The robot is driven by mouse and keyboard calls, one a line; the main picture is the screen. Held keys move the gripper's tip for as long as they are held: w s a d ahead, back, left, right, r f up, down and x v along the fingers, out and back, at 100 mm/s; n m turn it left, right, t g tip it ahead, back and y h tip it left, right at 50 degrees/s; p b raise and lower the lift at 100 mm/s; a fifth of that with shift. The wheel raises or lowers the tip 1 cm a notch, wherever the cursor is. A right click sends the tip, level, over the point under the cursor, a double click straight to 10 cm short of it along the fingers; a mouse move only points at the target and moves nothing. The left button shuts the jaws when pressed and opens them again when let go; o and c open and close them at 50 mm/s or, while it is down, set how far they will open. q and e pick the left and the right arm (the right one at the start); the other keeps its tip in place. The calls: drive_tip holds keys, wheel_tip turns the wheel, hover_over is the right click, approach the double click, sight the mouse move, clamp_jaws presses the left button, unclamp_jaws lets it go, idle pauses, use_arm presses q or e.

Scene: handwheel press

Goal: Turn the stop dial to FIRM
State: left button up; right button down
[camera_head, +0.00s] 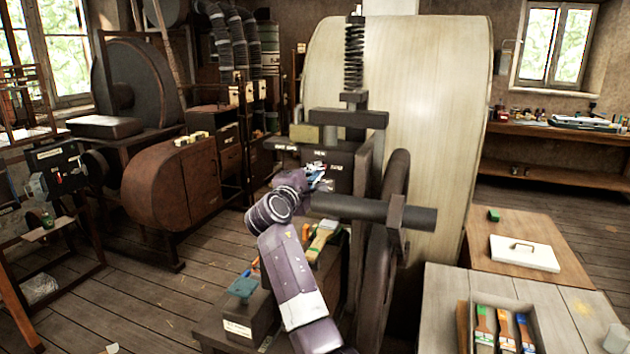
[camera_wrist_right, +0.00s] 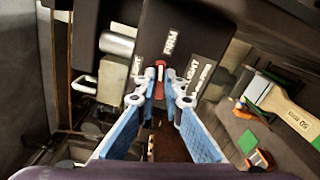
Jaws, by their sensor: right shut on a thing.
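The stop dial's black plate (camera_wrist_right: 195,28) fills the upper middle of the right wrist view. White lettering on it reads FIRM near the top and LIGHT at the right; another word at the left is partly cut off. A small red piece of the dial (camera_wrist_right: 160,68) with a pale mark sits below FIRM, between my fingertips. My right gripper (camera_wrist_right: 160,90) is shut on the dial, its blue fingers on both sides. In the head view the right gripper (camera_head: 319,177) reaches the dark dial block on the press. The dial's exact setting is hard to tell. My left gripper is out of view.
The press's handwheel (camera_head: 399,170) and a thick dark bar (camera_head: 365,209) stand just right of my gripper. A brush (camera_wrist_right: 285,108) lies to the right in the wrist view. A crate of brushes (camera_head: 540,318) stands at lower right. Open floor lies to the left.

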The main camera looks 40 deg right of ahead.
drive_tip(key=shift+f+m+b, duration=0.25)
drive_tip(key=shift+m+b, duration=0.75)
drive_tip(key=shift+m, duration=0.4)
drive_tip(key=c, duration=2)
unclamp_jaws()
drive_tip(key=shift+r, duration=0.15)
drive_tip(key=shift+c, duration=0.2)
drive_tip(key=v, duration=1.2)
